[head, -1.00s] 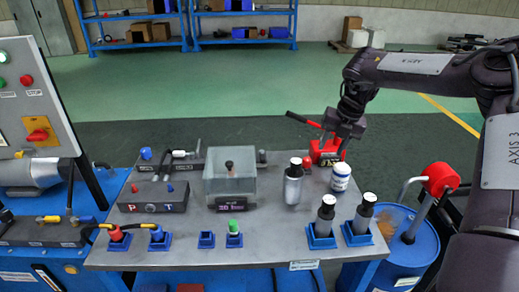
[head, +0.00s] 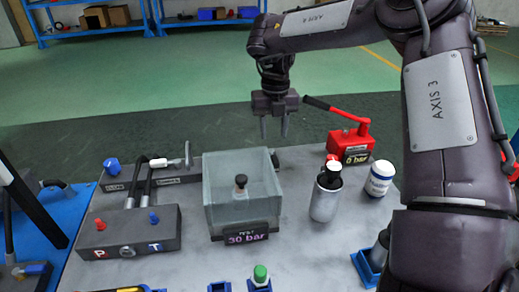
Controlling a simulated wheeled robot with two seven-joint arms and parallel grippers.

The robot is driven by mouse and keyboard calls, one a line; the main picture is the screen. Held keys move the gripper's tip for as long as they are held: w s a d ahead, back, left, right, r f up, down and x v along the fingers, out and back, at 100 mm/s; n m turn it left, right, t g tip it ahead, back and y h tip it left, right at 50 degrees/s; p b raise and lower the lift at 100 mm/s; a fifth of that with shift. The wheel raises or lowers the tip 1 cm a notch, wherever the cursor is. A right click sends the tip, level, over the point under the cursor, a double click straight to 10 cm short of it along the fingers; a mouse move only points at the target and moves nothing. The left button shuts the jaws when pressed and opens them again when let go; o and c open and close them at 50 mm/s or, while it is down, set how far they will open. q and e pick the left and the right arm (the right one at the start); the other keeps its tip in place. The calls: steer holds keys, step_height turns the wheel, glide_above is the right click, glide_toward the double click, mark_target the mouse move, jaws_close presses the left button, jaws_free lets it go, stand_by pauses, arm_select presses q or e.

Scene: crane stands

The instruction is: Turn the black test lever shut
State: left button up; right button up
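A small dark upright part (head: 275,160), which may be the black test lever, stands at the right end of the manifold bar (head: 125,183), just behind the clear tank's right corner. Its exact position is hard to tell. My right gripper (head: 274,130) points down above and behind it, fingers apart and empty, not visibly touching anything. The clear tank (head: 222,213) with a 30 bar display hides the middle of the bar. My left gripper is out of view.
A metal canister (head: 326,198) and a white jar (head: 379,179) stand right of the tank. A grey P/T block (head: 126,231) stands front left. A blue knob (head: 113,166) and a metal lever sit on the bar's left. My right forearm covers the bench's right side.

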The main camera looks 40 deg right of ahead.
mark_target(274, 154)
steer(key=shift+s+f, duration=0.1)
steer(key=shift+f, duration=0.35)
step_height(274, 154, down, 6)
steer(key=shift+s+f, duration=0.1)
steer(key=shift+f, duration=0.15)
jaws_close()
